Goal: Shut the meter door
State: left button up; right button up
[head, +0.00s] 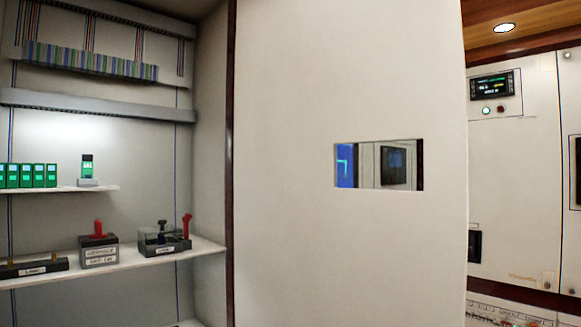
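A large cream door panel (290,230) fills the middle of the head view. I take it to be the meter door. It has a small rectangular window (378,165), through which a blue glow and a dark-screened panel show. The door's left side meets a dark vertical strip (230,160) at the right side of the open cabinet (208,130). The door stands clear of the cabinet's opening, so the inside shows. No handle is visible on it. Neither of my grippers is in view.
In the cabinet, an upper shelf (100,188) holds several green modules (28,176). A lower shelf (205,247) holds dark blocks, two with red levers (98,228). At right, beyond the door, a wall panel (515,200) carries a display (492,85).

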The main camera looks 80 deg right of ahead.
aim_at(312, 77)
jog(key=k+l+z, duration=0.25)
jog(key=l, duration=0.15)
jog(key=l+z, duration=0.3)
jog(key=k+l+z, duration=0.1)
jog(key=l, duration=0.4)
jog(key=k+l, duration=0.1)
jog(key=l, duration=0.4)
jog(key=k+z, duration=0.05)
